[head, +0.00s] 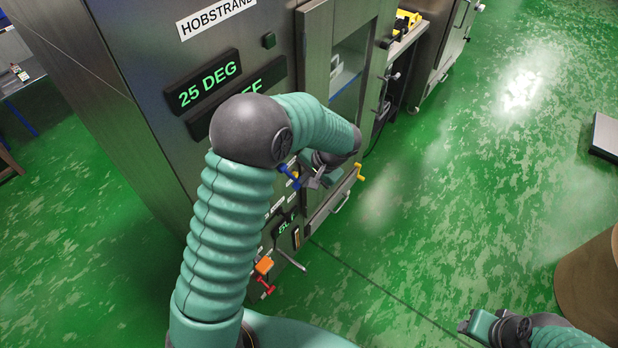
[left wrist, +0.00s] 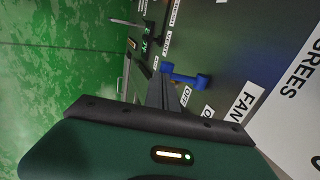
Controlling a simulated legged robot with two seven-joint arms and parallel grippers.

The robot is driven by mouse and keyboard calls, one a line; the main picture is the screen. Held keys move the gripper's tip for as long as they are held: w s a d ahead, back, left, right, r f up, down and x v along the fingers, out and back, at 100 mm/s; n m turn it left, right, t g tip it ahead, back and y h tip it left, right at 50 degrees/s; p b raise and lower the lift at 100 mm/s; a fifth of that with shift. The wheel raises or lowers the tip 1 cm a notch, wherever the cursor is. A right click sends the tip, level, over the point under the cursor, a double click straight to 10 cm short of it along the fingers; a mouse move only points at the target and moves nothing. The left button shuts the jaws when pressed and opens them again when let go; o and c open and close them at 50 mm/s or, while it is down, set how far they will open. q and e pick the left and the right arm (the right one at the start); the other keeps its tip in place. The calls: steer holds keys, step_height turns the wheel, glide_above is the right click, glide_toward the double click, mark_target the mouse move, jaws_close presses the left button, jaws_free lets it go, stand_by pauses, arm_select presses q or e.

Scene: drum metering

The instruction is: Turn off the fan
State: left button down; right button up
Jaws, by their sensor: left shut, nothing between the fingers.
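The steel machine's front (head: 285,110) carries a blue switch handle (head: 288,172), which also shows in the left wrist view (left wrist: 185,77). A FAN label (left wrist: 243,100) and an OFF label (left wrist: 185,95) are near it; another label is partly cut by my gripper. My left gripper (head: 313,180) is shut and empty, close beside the blue handle; its fingers (left wrist: 162,94) appear just beside it in the wrist view, and I cannot tell if they touch. My right gripper (head: 470,324) is low at the right, away from the machine; its jaws are unclear.
A display reads 25 DEG (head: 203,80); a lower display is partly hidden by my left arm. An orange-red handle (head: 264,268) and a yellow handle (head: 360,173) stick out lower down. A brown drum (head: 590,285) stands at the right. The green floor between is clear.

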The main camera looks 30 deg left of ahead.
arm_select(q)
steer(key=shift+s+f+b, duration=0.2)
steer(key=shift+f+b, duration=0.35)
steer(key=shift+f, duration=0.35)
steer(key=shift+a, duration=0.1)
